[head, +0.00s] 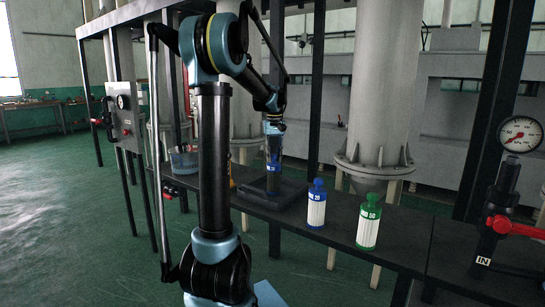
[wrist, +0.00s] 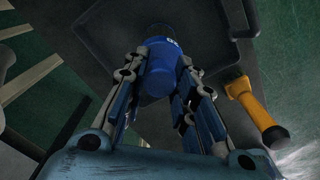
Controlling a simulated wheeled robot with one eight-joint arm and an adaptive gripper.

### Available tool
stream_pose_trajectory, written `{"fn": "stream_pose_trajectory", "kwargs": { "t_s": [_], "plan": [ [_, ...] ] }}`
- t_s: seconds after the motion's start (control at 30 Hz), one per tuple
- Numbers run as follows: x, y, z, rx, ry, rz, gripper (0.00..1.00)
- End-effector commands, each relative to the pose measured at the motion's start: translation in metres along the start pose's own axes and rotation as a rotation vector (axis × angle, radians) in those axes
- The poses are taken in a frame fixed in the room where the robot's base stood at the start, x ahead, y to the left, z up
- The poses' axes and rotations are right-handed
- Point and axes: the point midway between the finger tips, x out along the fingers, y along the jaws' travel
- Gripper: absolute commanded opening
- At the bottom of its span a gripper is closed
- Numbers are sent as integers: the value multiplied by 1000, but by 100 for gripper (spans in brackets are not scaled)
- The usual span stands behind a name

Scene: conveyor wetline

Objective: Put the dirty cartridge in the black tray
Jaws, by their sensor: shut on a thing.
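The cartridge stands about upright over the black tray (head: 293,202) on the dark bench. Its lower end is within the tray's outline; I cannot tell whether it touches the tray floor. In the wrist view the blue end of the cartridge (wrist: 163,62) sits between my gripper's two fingers (wrist: 160,78), with the black tray (wrist: 105,40) beneath. The cartridge's lower body is mostly hidden there.
A white cartridge with a blue cap (head: 316,206) stands right of the tray, and one with a green cap (head: 368,224) farther right. A yellow-handled tool (wrist: 247,100) lies beside the tray.

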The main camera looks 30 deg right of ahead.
Motion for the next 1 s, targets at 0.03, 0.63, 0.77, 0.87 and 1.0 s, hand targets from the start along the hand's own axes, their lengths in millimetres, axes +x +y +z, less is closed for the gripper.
{"fn": "stream_pose_trajectory", "kwargs": {
  "t_s": [0.03,0.63,0.77,0.87,1.0],
  "plan": [
    [1,0,0,0,0,0,0],
    [5,0,0,0,0,0,49],
    [4,0,0,0,0,0,49],
    [0,0,0,0,0,0,49],
    [-17,0,0,0,0,0,49]
  ]
}}
